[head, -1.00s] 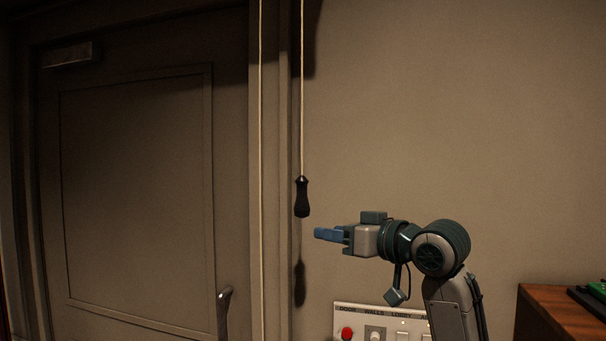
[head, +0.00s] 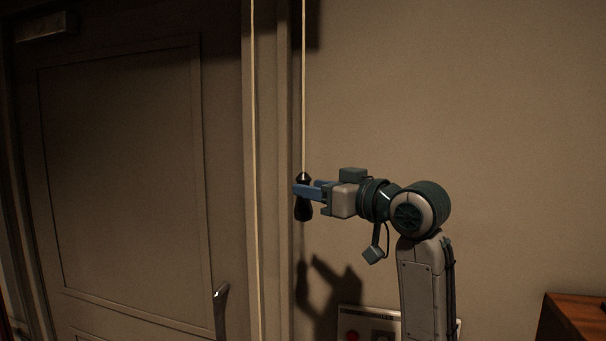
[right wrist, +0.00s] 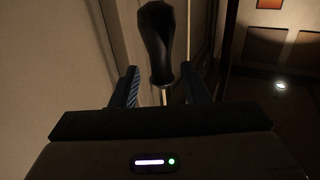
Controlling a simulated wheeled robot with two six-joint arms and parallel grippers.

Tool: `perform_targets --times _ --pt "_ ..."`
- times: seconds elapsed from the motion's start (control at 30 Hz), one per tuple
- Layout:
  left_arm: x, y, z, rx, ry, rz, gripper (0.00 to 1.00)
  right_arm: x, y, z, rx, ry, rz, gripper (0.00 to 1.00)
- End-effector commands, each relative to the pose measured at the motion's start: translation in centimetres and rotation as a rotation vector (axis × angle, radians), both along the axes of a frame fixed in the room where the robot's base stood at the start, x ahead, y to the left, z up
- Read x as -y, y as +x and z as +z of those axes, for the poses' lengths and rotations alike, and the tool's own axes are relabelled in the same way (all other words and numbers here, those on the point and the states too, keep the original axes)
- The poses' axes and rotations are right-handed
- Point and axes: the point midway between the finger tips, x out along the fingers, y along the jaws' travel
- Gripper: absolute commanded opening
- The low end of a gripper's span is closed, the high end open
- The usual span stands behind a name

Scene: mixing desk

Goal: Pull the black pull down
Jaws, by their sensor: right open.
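The black pull (head: 303,210) hangs upright on a pale cord in front of the wall, right of the door frame. My right gripper (head: 305,189) is at the pull's height, and its blue fingers cover the pull's middle in the head view. In the right wrist view the black pull (right wrist: 160,45) stands between the two open fingers (right wrist: 158,85), with a gap showing on each side. The jaws are open and not closed on it. My left gripper is not in view.
A second pale cord (head: 256,180) hangs to the left, along the door frame. The door (head: 125,180) has a metal handle (head: 221,305). A wall switch panel (head: 370,320) is below my right arm, partly hidden. A wooden desk corner (head: 572,318) is at lower right.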

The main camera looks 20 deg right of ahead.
Motion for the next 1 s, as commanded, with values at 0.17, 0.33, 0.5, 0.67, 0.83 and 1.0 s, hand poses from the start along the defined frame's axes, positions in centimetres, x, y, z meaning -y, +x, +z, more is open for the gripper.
perform_targets --times 0.17,0.33,0.5,0.67,0.83,1.0 --pt "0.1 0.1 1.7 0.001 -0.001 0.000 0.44 -1.2 2.1 0.3 -0.001 0.002 0.001 0.41" --pt "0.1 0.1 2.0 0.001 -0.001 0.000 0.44 -1.7 3.0 0.0 0.000 0.000 0.000 0.41" --pt "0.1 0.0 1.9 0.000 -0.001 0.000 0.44 -1.7 3.1 -0.1 0.001 -0.002 -0.001 0.41" --pt "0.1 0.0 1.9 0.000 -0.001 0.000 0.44 -1.7 3.0 0.0 0.000 -0.001 -0.001 0.30" --pt "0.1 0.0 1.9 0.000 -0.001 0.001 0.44 -1.7 3.0 0.0 0.001 0.000 -0.001 0.00" --pt "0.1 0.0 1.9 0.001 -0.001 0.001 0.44 -1.7 3.0 -0.1 0.003 -0.001 -0.001 0.00"
